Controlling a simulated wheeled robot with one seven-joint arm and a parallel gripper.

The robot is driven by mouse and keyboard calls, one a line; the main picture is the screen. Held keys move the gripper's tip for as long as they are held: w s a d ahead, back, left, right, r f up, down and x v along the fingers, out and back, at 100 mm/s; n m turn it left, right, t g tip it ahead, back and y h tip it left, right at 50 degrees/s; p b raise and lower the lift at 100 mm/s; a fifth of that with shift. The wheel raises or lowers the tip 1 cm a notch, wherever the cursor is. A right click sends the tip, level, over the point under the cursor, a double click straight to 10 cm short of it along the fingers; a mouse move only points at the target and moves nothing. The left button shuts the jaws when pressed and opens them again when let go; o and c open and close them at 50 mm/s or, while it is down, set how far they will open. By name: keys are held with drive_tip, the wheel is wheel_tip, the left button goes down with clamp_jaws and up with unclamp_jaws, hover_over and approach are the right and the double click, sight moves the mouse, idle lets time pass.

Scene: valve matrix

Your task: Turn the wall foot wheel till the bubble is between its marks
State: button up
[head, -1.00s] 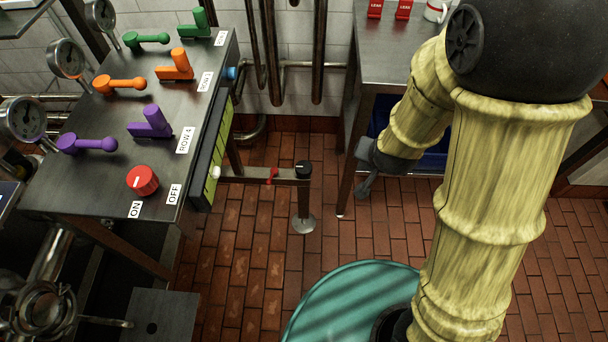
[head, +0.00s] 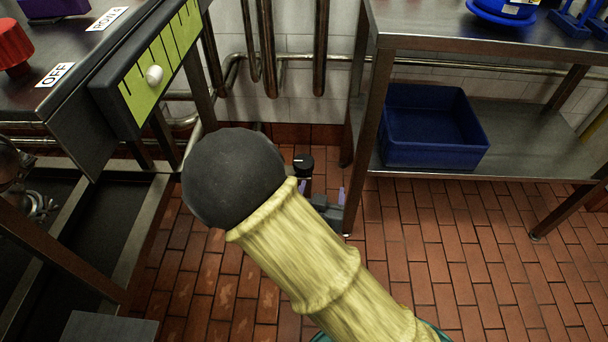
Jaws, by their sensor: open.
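The wall foot wheel looks to be the small black knob (head: 303,163) with a pale mark on top, low over the brick floor beyond my arm. Its post and foot are hidden behind my arm. My gripper (head: 323,197) is open, low beside the knob on its right and nearer side. It is partly hidden by my forearm, and I cannot tell whether it touches the knob. The white bubble (head: 154,75) shows on the green marked scale (head: 182,38) at the bench's side. The bubble sits toward the scale's lower left end.
A steel bench with a red knob (head: 13,48) stands at left. A steel table (head: 470,38) stands at right, its leg close to my gripper. A blue bin (head: 432,140) sits on its lower shelf. Pipes run along the wall. Brick floor (head: 450,240) is clear at right.

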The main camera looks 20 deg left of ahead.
sight(304, 159)
drive_tip(key=s+a+f+n+t+y+b, duration=0.2)
drive_tip(key=s+a+f+b, duration=0.1)
drive_tip(key=a+f+b, duration=0.1)
drive_tip(key=shift+s+a+f+t+y+b, duration=0.2)
drive_tip(key=shift+f+t+y+b, duration=0.15)
drive_tip(key=shift+b, duration=0.25)
drive_tip(key=b+x, duration=0.6)
drive_tip(key=x, duration=1)
drive_tip(key=shift+w+f, duration=0.15)
drive_tip(key=shift+w, duration=0.05)
drive_tip(key=shift+w+a+b, duration=0.1)
drive_tip(key=shift+w+b, duration=0.2)
drive_tip(key=shift+w, duration=0.25)
drive_tip(key=c, duration=1)
